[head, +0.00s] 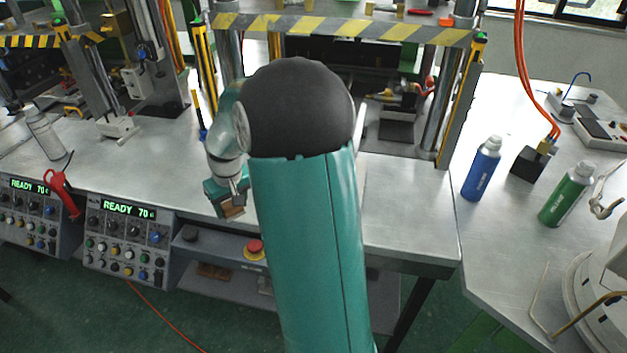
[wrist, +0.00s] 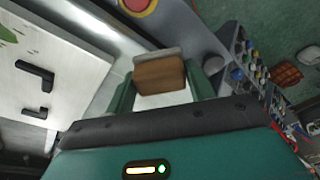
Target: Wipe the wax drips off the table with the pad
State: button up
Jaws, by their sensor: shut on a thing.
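My gripper (head: 228,190) is at the front edge of the metal table (head: 410,205), left of my arm in the head view. In the wrist view my gripper (wrist: 163,88) is shut on the pad (wrist: 160,74), a brown block with a grey strip along its far side. The pad (head: 233,211) shows below the fingers in the head view. I cannot tell whether it touches the table. I can make out no wax drips for sure; my arm hides part of the tabletop. A small green patch (wrist: 8,34) shows on a pale surface in the wrist view.
Two control boxes reading READY (head: 128,235) and a red emergency button (head: 254,248) sit below the table's front edge. A striped press frame (head: 345,28) stands behind. A blue bottle (head: 481,168) and a green bottle (head: 567,194) stand on the right table.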

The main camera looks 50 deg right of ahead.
jog(key=s+d+r+m, duration=0.1)
jog(key=s+d+r, duration=0.3)
jog(key=s+d, duration=0.35)
jog(key=s+d+r+m, duration=0.1)
jog(key=s+d+r, duration=0.2)
jog(key=s+d, duration=0.45)
jog(key=shift+h, duration=0.3)
jog(key=shift+s+a+f, duration=0.25)
jog(key=shift+a+f, duration=0.05)
jog(key=shift+f, duration=0.65)
jog(key=shift+s+a+f, duration=0.25)
jog(key=shift+s+f, duration=0.05)
jog(key=shift+f, duration=0.7)
jog(key=shift+s+a+f, duration=0.25)
jog(key=shift+a+f, duration=0.05)
jog(key=shift+f, duration=0.65)
jog(key=shift+f, duration=1)
